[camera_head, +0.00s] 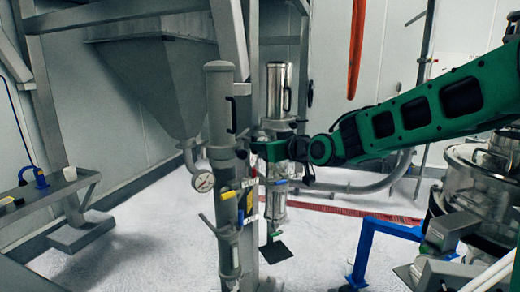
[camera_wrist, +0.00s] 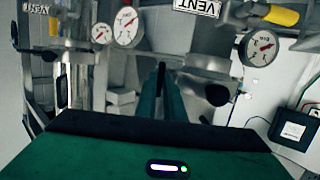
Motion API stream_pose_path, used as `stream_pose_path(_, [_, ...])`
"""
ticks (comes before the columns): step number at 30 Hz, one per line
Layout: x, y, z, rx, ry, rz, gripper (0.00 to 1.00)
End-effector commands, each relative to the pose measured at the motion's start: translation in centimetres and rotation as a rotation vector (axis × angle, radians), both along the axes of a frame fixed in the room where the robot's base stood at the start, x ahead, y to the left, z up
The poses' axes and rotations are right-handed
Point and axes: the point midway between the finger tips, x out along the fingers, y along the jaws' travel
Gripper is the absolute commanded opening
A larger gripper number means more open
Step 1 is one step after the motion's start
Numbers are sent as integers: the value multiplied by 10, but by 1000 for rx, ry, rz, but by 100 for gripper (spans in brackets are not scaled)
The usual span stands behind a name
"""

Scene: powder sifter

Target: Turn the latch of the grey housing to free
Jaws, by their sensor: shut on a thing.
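The grey housing (camera_head: 220,95) is the matte upright cylinder left of the polished one in the head view, with a dark handle on its side. My gripper (camera_head: 256,149) reaches in from the right, past the polished cylinder, to the lower right side of the grey housing. In the wrist view my gripper's green fingers (camera_wrist: 162,78) are close together, shut on the latch. The latch is small and dark between the fingertips, mostly hidden, so its angle cannot be told.
The polished cylinder (camera_head: 279,90) stands close beside my gripper. A gauge (camera_head: 203,182) and a yellow-handled valve (camera_head: 229,194) sit below the grey housing. A blue frame (camera_head: 385,235) stands at the right. In the wrist view a black knob (camera_wrist: 217,95) is right of the fingers.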

Motion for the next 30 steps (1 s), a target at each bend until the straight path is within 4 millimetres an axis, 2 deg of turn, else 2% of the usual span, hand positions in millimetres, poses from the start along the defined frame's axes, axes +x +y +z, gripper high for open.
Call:
stream_pose_path(1, [1,-5,-7,-8,11,-9,0])
stream_pose_path(9, [1,-4,-6,-8,10,-9,0])
stream_pose_path(10, [1,-4,-6,-8,11,-9,13])
stream_pose_path(12, [1,-4,-6,-7,10,-8,27])
stream_pose_path(23, [-2,-3,-1,-2,2,-4,27])
stream_pose_path(30, [-28,-20,6,-2,2,-5,27])
